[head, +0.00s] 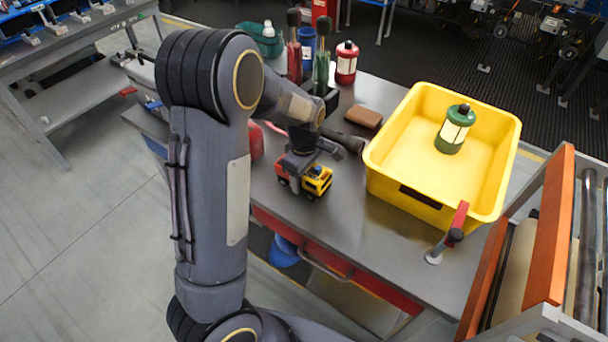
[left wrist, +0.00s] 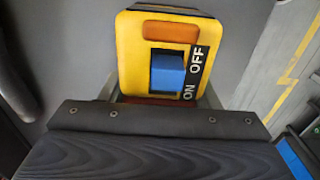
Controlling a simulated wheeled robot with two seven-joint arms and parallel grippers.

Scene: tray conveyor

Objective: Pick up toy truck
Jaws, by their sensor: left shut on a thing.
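The toy truck (head: 317,180) has a yellow cab, red parts and dark wheels; it is at the near side of the grey table in the head view. My left gripper (head: 298,163) reaches down over the truck's rear part and is shut on it, hiding some of the truck. In the left wrist view, the truck's yellow part (left wrist: 128,62) shows close up, with a blue switch block and an ON/OFF label. I cannot tell whether the truck touches the table. My right gripper is not in view.
Bare tabletop (head: 375,235) lies in front of the bin.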

